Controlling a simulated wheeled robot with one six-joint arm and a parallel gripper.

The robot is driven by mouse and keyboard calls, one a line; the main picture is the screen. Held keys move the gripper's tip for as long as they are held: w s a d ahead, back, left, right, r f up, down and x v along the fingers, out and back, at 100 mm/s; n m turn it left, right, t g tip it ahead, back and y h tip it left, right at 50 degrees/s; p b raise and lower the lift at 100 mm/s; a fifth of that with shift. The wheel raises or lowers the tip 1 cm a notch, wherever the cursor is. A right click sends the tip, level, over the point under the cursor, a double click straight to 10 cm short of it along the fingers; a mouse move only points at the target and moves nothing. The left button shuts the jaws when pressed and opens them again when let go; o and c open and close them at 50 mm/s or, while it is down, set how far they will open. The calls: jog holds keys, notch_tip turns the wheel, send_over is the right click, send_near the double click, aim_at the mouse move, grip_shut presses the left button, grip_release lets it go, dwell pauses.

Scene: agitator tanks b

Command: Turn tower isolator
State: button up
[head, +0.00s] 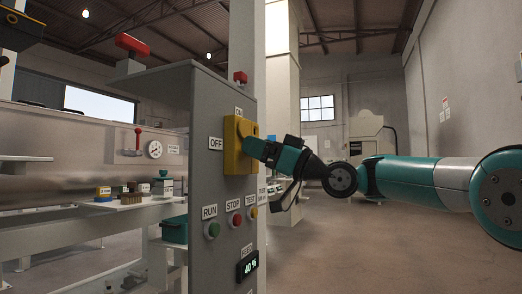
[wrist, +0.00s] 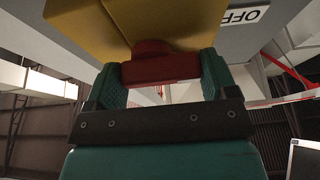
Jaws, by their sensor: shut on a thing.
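The tower isolator is a yellow plate (head: 235,158) on the grey control tower (head: 208,100), with an OFF label (head: 216,143) to its left and an ON label above. In the wrist view, its red handle (wrist: 150,66) stands out from the yellow plate (wrist: 105,25). My gripper (head: 246,141) reaches in from the right at the plate. In the wrist view, the two green fingers of my gripper (wrist: 163,80) are on either side of the red handle, shut on it. In the head view the handle is hidden behind my gripper, so its angle is hard to tell there.
Below the isolator are RUN (head: 213,230), STOP (head: 236,219) and TEST buttons and a speed display (head: 247,265). A red button (head: 240,77) is above. A pressure gauge (head: 155,149) and shelves with small boxes lie left. Floor at right is open.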

jog(key=o, duration=0.8)
jog(key=shift+o, duration=0.2)
jog(key=b+v, duration=0.8)
jog(key=v, duration=0.9)
jog(key=shift+d, duration=0.2)
